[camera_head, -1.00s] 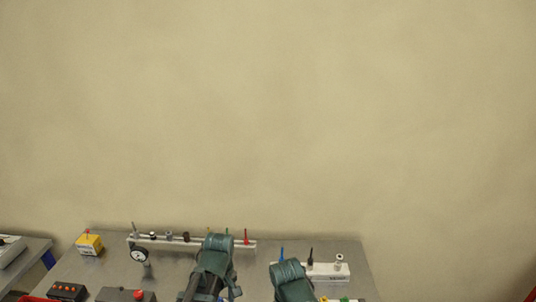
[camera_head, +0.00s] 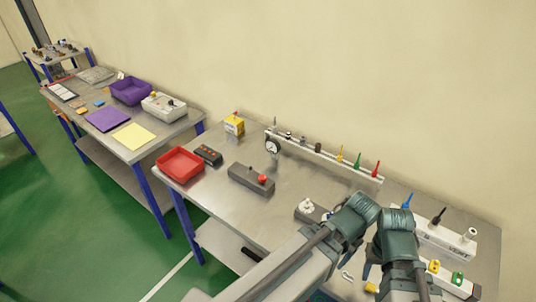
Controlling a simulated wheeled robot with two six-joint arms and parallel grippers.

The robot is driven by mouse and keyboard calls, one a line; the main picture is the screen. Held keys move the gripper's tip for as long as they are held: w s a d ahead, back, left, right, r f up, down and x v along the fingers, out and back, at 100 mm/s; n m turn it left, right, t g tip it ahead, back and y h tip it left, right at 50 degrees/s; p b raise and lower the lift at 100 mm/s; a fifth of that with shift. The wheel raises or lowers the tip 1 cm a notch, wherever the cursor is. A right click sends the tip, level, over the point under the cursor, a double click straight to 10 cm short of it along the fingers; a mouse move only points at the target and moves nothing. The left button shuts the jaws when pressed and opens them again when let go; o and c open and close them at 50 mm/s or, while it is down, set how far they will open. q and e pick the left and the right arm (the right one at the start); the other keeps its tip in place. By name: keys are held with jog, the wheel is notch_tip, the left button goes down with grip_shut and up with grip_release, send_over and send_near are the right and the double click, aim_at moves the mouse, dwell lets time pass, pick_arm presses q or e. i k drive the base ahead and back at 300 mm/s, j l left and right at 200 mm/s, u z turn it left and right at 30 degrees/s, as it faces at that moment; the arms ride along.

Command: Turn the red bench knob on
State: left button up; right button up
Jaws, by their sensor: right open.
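The red knob (camera_head: 262,179) sits on the right end of the dark grey box (camera_head: 245,181) on the steel bench. It is too small to tell which way it is turned. My two arms come in at the bottom right, over the right part of the bench, well to the right of the knob and apart from it. My right gripper is open, but its fingertips are hard to make out among the arm links. No object is seen held in it. My left gripper is not distinguishable; only its arm shows.
A red tray (camera_head: 180,164), a black box with red buttons (camera_head: 208,154) and a yellow box (camera_head: 234,124) stand left of the knob. A gauge (camera_head: 272,146) and a white rail (camera_head: 330,158) with coloured parts are behind. Bare bench lies around the knob's box.

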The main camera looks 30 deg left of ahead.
aim_at(262, 179)
jog(key=j+u, duration=0.1)
jog(key=u, duration=1.05)
jog(key=i+l, duration=0.05)
